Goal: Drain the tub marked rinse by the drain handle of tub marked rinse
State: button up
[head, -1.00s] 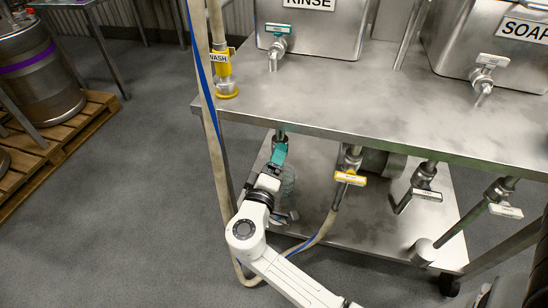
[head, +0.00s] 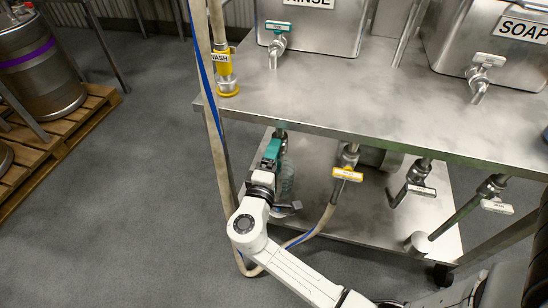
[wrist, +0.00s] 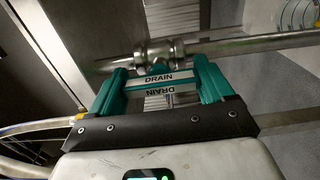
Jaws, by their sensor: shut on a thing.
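The steel tub marked rinse (head: 320,38) stands on the cart's upper deck in the head view, its label cut by the top edge. A teal-handled tap (head: 278,27) is on its front. Below the deck, my gripper (head: 273,147) is at the teal drain valve under this tub. In the wrist view, the drain handle (wrist: 158,82), a bar labelled DRAIN, sits between the teal fingers of my gripper (wrist: 160,84), which is shut on it. A steel pipe fitting (wrist: 158,52) lies just beyond. In the head view my gripper hides most of the handle.
A yellow-tagged drain valve (head: 347,174) and white-tagged ones (head: 421,190) hang to the right. A hose (head: 318,228) curves close to my arm. The upper deck (head: 370,105) overhangs my gripper. The lower shelf (head: 360,220) lies beneath. Floor (head: 130,190) is clear at left.

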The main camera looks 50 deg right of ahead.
jog(key=shift+f, duration=0.1)
jog(key=o, duration=0.9)
jog(key=shift+o, duration=0.2)
jog(key=shift+a, duration=0.1)
jog(key=p+v, duration=0.1)
jog(key=v, duration=0.9)
jog(key=shift+a, duration=0.35)
jog(key=shift+s, duration=0.15)
